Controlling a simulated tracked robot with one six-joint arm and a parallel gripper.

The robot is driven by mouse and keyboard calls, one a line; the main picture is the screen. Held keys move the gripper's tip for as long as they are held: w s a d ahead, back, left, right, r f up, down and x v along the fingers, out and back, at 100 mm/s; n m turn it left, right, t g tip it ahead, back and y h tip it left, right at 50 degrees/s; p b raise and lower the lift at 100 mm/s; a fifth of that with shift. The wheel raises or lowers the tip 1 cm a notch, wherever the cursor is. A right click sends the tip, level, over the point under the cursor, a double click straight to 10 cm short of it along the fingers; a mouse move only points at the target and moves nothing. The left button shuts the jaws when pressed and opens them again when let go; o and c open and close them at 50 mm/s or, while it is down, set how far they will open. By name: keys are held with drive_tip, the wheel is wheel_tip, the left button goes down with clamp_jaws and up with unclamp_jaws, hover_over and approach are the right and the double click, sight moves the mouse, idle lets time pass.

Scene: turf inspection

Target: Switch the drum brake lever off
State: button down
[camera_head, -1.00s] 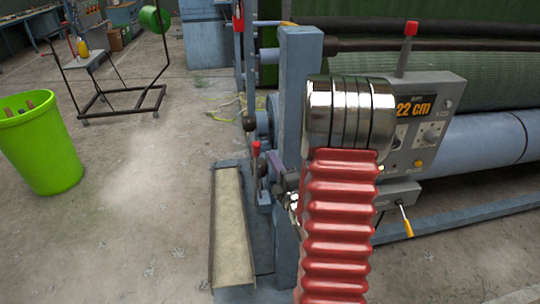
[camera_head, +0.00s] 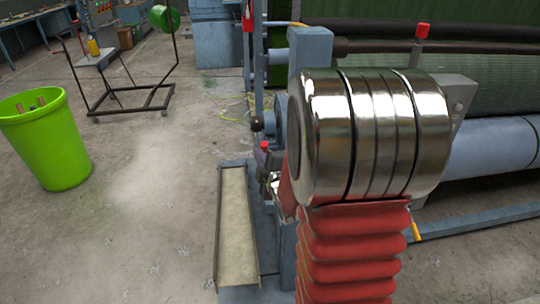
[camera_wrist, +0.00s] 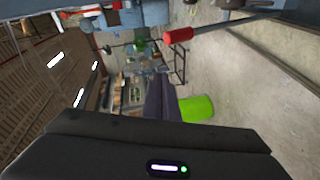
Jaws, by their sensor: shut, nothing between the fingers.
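Several levers show, and I cannot tell for sure which is the drum brake lever. A short red-tipped lever (camera_head: 264,147) stands low on the left side of the machine frame. A red-tipped lever (camera_wrist: 178,35) also shows close in the wrist view, its rod running off right; it looks like the same one. My gripper (camera_wrist: 160,92) is shut and empty, its dark fingers apart from that red tip, which lies above them in the picture. In the head view, my arm hides most of the gripper.
Another red-tipped lever (camera_head: 422,31) rises behind my arm, which covers most of the grey control box (camera_head: 460,90). A blue post (camera_head: 310,46) stands close to the arm. A long tray (camera_head: 234,230) lies on the floor. A green bin (camera_head: 45,145) stands left, with clear floor between.

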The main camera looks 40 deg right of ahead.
drive_tip(key=s+a+r+m+g+y, duration=0.2)
drive_tip(key=s+a+m+g, duration=0.2)
drive_tip(key=s+a, duration=0.7)
drive_tip(key=s+a+r+m+g+y, duration=0.3)
drive_tip(key=s+a+m+g, duration=0.2)
drive_tip(key=s+a, duration=0.7)
drive_tip(key=a+m, duration=0.2)
drive_tip(key=a, duration=0.1)
drive_tip(key=shift+s+a+r+g, duration=0.2)
drive_tip(key=shift+a+g, duration=0.1)
drive_tip(key=shift+a, duration=0.05)
drive_tip(key=shift+a, duration=0.1)
